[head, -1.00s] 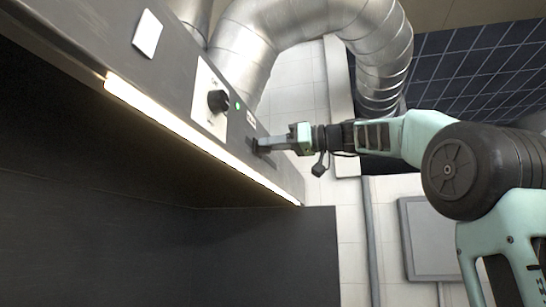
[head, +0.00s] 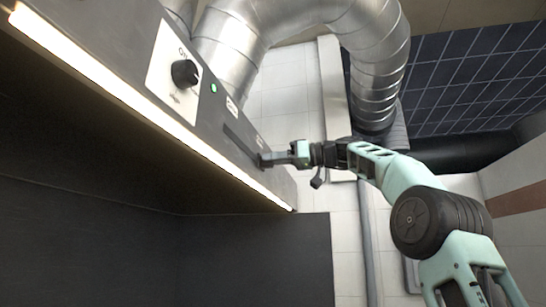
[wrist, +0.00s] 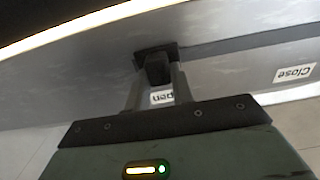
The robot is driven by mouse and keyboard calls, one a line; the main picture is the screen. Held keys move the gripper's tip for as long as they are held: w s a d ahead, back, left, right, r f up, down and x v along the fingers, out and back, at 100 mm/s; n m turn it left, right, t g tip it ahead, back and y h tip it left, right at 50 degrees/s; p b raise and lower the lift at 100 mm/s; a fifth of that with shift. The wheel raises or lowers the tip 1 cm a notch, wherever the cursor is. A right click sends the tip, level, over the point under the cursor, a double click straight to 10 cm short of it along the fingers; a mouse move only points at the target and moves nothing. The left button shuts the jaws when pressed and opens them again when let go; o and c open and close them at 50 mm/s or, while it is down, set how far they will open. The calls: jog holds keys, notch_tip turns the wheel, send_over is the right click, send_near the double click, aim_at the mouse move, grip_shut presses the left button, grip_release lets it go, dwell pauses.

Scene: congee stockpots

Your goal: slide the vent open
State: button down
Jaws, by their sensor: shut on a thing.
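The vent slider (wrist: 157,52) is a small dark block on the grey hood front (head: 135,52). In the head view, my gripper (head: 268,159) is at the right end of a long dark slot (head: 240,139). In the wrist view, both fingers of my gripper (wrist: 157,76) are closed around the slider's knob. A partly hidden label reading "pen" (wrist: 162,97) shows between the fingers, beside the slider. A "Close" label (wrist: 294,73) lies well to the right along the slot. The slider is largely hidden by the fingers in the head view.
A black knob (head: 185,73) on a white plate and a green light (head: 214,88) sit left of the slot. A lit strip (head: 150,110) runs along the hood's lower edge. A large silver duct (head: 235,45) rises behind.

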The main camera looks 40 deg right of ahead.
jog(key=shift+d, duration=0.2)
jog(key=c, duration=1.2)
grip_release()
jog(key=shift+w+d, duration=0.15)
jog(key=shift+w, duration=0.05)
jog(key=shift+s, duration=0.1)
jog(key=b+v, duration=0.3)
jog(key=v, duration=1.4)
jog(key=shift+s, duration=0.2)
